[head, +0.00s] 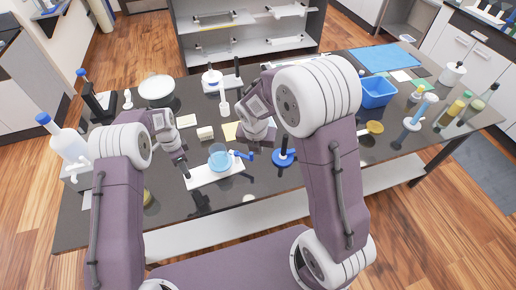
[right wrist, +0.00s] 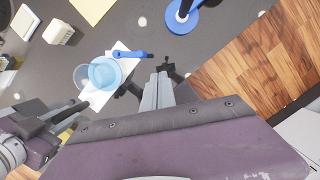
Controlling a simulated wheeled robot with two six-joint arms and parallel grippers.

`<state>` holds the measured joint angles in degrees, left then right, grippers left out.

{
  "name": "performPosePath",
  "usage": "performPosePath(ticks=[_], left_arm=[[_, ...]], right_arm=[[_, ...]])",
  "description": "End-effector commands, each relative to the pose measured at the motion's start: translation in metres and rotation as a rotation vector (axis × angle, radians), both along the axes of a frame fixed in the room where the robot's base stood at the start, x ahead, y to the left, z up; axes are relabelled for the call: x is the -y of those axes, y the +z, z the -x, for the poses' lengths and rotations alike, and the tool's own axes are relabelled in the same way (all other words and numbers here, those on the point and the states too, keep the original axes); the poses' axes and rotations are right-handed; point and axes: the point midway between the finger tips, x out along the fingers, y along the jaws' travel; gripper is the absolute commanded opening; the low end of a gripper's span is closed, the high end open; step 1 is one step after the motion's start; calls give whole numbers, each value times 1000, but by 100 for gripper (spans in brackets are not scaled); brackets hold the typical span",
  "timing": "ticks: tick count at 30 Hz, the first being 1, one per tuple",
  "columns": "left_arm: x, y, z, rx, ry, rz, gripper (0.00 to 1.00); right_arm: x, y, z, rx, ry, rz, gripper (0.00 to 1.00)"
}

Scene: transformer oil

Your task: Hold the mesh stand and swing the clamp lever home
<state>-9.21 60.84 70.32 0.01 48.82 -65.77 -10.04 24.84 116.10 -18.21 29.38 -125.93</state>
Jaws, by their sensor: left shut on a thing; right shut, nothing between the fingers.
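The mesh stand is a white base plate (head: 203,178) with a clear blue cup (head: 219,158) on it. Its blue clamp lever (head: 242,154) sticks out to the right of the cup. In the right wrist view the lever (right wrist: 129,55) lies just beyond my right gripper (right wrist: 162,78). My left gripper (head: 183,170) is shut on the left end of the plate. My right gripper is shut and empty, close to the lever; I cannot tell whether it touches. In the head view its fingertips are hard to make out behind my right arm.
A blue round-based stand (head: 284,157) stands just right of the lever. A white block (head: 205,133) and a yellow sheet (head: 230,131) lie behind the cup. A blue bin (head: 378,93) and several bottles stand at the right. The table's front edge is close.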

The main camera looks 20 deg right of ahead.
Motion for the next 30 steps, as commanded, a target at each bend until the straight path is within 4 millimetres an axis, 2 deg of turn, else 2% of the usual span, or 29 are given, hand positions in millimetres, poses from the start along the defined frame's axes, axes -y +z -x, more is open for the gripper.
performPosePath(ticks=[7,9,12,15,18,21,25,27,30], left_arm=[[0,-1,1,-2,-1,0,0],[0,-1,1,-2,-1,0,0],[0,-1,1,-2,-1,0,0],[0,-1,1,-2,-1,0,0],[0,-1,1,-2,-1,0,0],[0,-1,1,-2,-1,0,0],[0,-1,0,-1,0,-1,0],[0,-1,0,-1,0,-1,0],[0,-1,0,0,0,-1,0]], right_arm=[[0,0,0,1,-6,-1,0],[1,-1,2,-2,-57,-8,0],[7,5,7,-18,-268,-17,0],[6,21,-11,-1,-588,-30,0],[-16,29,-32,13,-845,-29,0],[-46,27,-47,22,-964,-23,0],[-87,10,-58,19,-921,-21,0],[-95,0,-53,5,-897,-4,0],[-100,-3,-50,0,-882,0,0]])
